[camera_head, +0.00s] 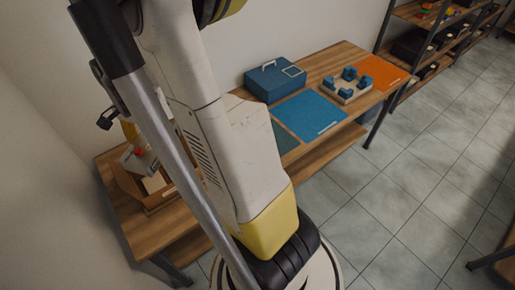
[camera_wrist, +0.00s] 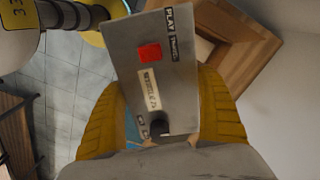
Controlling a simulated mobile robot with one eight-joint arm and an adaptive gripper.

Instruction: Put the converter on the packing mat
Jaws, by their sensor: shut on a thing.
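The converter (camera_wrist: 128,72), a flat grey box with a red square, a pale label and "PLAY" lettering, is between the yellow fingers of my gripper (camera_wrist: 163,105). My gripper is shut on it. The converter (camera_head: 138,158) also shows in the head view, over or near a wooden tray at the left end of the table, partly hidden by my arm. A blue mat (camera_head: 308,115) and an orange mat (camera_head: 384,72) lie on the table to the right. I cannot tell from their looks which is the packing mat.
A wooden tray (camera_head: 124,180) is at the table's left end; its rim (camera_wrist: 238,72) is close by in the wrist view. A blue case (camera_head: 275,84) stands behind the blue mat. A wooden fixture with blue blocks (camera_head: 346,88) sits between the mats. Shelves (camera_head: 425,45) stand right.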

